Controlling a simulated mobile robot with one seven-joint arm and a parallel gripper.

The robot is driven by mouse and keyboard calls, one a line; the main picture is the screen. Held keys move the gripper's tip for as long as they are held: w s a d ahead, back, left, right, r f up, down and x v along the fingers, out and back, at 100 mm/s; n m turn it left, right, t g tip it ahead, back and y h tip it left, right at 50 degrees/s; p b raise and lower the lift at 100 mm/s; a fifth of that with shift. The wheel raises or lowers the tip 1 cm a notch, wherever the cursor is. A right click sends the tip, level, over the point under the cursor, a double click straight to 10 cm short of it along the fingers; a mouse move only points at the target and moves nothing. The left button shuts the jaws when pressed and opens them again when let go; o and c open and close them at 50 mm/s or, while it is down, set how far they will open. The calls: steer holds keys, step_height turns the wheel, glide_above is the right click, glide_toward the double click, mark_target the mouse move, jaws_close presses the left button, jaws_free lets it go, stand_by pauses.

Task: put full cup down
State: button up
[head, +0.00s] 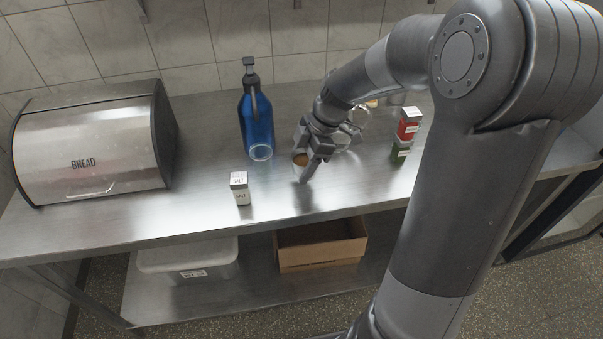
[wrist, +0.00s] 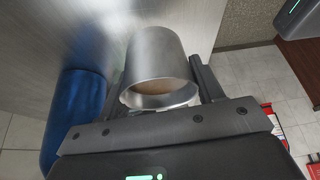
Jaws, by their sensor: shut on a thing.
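The full cup (wrist: 157,62) is a grey metal cup with brown contents, seen between the two dark fingers of my gripper (wrist: 160,85) in the wrist view. My gripper is shut on it. In the head view my gripper (head: 308,160) is over the middle of the steel counter (head: 205,215), near its front half. The cup looks upright and is low over the counter. I cannot tell whether its base touches.
A blue bottle (head: 256,122) stands just left of my gripper, and a salt box (head: 240,188) is at the front left. A bread box (head: 90,140) fills the left end. Small spice boxes (head: 408,125) stand to the right. Bare counter lies in front of the cup.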

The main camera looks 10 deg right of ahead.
steer(key=shift+f, duration=2)
steer(key=shift+f, duration=0.1)
steer(key=o, duration=1.1)
steer(key=s+v, duration=0.1)
steer(key=v, duration=1.1)
steer(key=shift+s+a+r+m+t+h, duration=0.2)
steer(key=shift+s+r+m+t+h, duration=0.75)
steer(key=shift+s+m, duration=2.3)
steer(key=shift+s+a+r+m+t+h, duration=0.15)
steer(key=shift+s+r+m+t+h, duration=0.8)
steer(key=shift+s+m, duration=2.25)
steer(key=shift+s+a+r+m+t+h, duration=0.2)
steer(key=shift+s+r+m+t+h, duration=0.3)
steer(key=shift+s+r+m+t, duration=1.85)
